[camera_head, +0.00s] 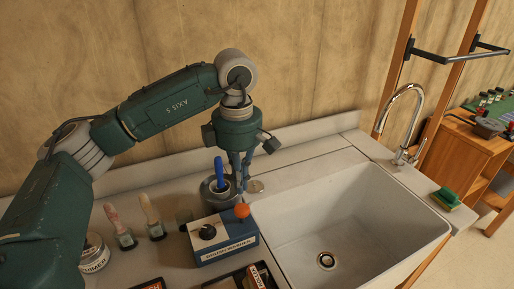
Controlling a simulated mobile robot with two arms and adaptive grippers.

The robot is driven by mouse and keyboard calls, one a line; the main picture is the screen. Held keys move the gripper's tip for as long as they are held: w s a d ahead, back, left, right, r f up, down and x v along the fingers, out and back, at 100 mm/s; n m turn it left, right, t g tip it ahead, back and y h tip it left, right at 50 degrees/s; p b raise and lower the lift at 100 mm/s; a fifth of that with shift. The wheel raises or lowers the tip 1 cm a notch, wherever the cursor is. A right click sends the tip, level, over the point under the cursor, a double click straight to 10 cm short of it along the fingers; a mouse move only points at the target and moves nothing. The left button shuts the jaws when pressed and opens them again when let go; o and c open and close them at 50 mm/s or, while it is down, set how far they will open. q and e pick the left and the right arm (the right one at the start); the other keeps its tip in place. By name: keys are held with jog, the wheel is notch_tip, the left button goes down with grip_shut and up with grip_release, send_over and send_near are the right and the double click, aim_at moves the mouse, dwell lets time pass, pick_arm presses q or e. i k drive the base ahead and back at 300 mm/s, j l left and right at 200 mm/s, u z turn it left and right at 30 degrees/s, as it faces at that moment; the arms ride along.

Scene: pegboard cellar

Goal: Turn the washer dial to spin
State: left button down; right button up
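The brush washer (226,252) is a blue and white box with lettering on its front, on the counter left of the sink. Its black dial (207,232) is on the left of its top, and an orange ball knob (242,211) is at its back right. My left gripper (240,182) points down behind the washer, above and behind the orange knob, apart from the dial. Its fingers look close together, but their tips are partly hidden, so I cannot tell whether they are open or shut. The dial's setting is too small to read. My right gripper is out of view.
A blue-handled brush (219,172) stands in a grey pot (210,192) beside my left gripper. Two brushes (120,228) (152,218) and a tin (95,255) are left of the washer. A dark tray (235,281) lies in front. The white sink (375,225) is empty.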

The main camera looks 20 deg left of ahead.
aim_at(207, 232)
jog(key=k+l, duration=0.5)
jog(key=k, duration=0.2)
jog(key=k+l, duration=0.5)
jog(key=k, duration=0.15)
